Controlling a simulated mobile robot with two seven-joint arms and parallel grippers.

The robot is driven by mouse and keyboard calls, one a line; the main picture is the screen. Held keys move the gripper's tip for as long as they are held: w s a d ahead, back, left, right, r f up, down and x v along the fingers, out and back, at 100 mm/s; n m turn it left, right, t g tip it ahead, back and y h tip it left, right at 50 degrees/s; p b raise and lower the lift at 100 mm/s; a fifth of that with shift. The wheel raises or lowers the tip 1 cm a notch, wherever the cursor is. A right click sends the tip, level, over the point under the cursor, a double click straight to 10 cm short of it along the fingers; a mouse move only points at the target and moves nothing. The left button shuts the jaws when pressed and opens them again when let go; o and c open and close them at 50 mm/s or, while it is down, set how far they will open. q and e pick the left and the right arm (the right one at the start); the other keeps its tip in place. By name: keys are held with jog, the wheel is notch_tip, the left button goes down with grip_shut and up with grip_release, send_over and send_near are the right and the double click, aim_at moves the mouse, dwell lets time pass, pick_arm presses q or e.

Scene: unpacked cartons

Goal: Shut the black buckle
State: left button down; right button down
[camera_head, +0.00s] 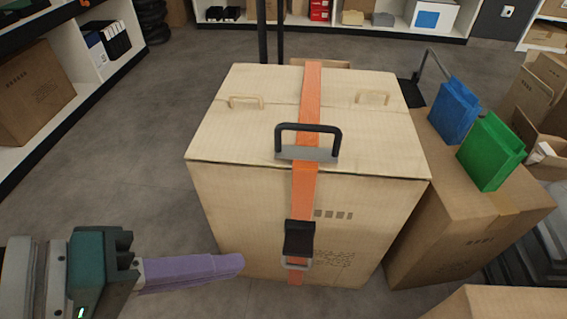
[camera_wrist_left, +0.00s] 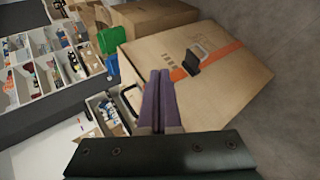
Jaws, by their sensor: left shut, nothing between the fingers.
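A large tan carton (camera_head: 245,205) stands upright with an orange strap (camera_head: 304,190) running over its top and down its front. The black buckle (camera_head: 299,238) sits low on the strap's front part, with a grey metal loop (camera_head: 298,264) below it. In the left wrist view the buckle (camera_wrist_left: 191,62) seems to stick out from the carton face, beside the metal loop (camera_wrist_left: 201,50). My left gripper (camera_head: 240,264), with purple fingers, is shut and empty, left of the buckle and apart from it. It also shows in the left wrist view (camera_wrist_left: 160,74). My right gripper is not in view.
A black handle (camera_head: 309,137) stands up from the carton's top. A lower carton (camera_head: 450,225) on the right bears a blue bag (camera_head: 454,110) and a green bag (camera_head: 491,151). Shelves line the left and back. Grey floor (camera_head: 120,165) left of the strapped carton is clear.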

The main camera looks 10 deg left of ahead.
aim_at(297, 250)
pick_arm(q)
jog(key=w+a+f+n+t+b, duration=0.1)
jog(key=w+f+n+b, duration=0.1)
jog(key=f+b, duration=0.3)
jog(key=w+a+f+n+t+b, duration=0.1)
jog(key=w+a+f+n+b, duration=0.1)
jog(key=f+b, duration=0.4)
jog(key=w+a+f+n+t+b, duration=0.1)
jog(key=w+a+f+n+b, duration=0.1)
jog(key=f+b, duration=0.4)
notch_tip(297, 250, down, 3)
jog(key=shift+r+n+y, duration=0.2)
jog(key=shift+n+y, duration=0.1)
jog(key=shift+n, duration=0.6)
jog(key=shift+w+a, duration=0.1)
jog(key=b+x, duration=0.5)
jog(key=x, duration=0.5)
jog(key=s+d+r, duration=0.1)
jog(key=s+d+r+p, duration=0.1)
jog(key=shift+s+d+p, duration=0.15)
jog(key=shift+s+p, duration=0.15)
jog(key=shift+s, duration=0.05)
